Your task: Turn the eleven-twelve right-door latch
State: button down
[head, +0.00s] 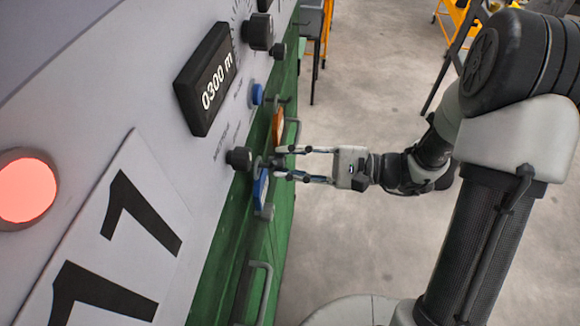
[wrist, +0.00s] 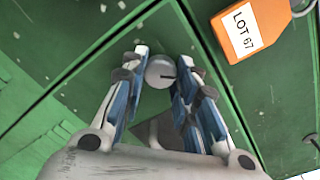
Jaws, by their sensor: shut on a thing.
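The latch shows in the wrist view as a round grey knob (wrist: 160,72) with a dark slot, on the green door front. My gripper (wrist: 162,60) has its two blue-padded fingers on either side of this knob and is shut on it. In the head view my gripper (head: 279,163) reaches left to the green front below the grey panel. There the latch is small and mostly hidden by the fingertips, so its turn angle is hard to read. A large "11" plate (head: 128,232) is on the panel.
An orange tag reading LOT 67 (wrist: 250,32) hangs beside the latch; it also shows in the head view (head: 278,128). A blue tag (head: 261,187) hangs just below the fingertips. Black knobs (head: 239,158), a "0300 m" display (head: 208,80) and a red lamp (head: 26,188) are on the panel.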

jog(key=n+b, duration=0.7)
jog(key=b, duration=0.1)
jog(key=shift+n, duration=0.4)
dwell(0.3)
jog(key=c, duration=1.2)
grip_release()
jog(key=shift+r, duration=0.1)
jog(key=shift+c, duration=0.2)
jog(key=shift+d+t, duration=0.15)
jog(key=shift+t, duration=0.15)
jog(key=s+d, duration=0.1)
jog(key=d, duration=1)
jog(key=shift+d+r, duration=0.25)
jog(key=shift+d, duration=0.1)
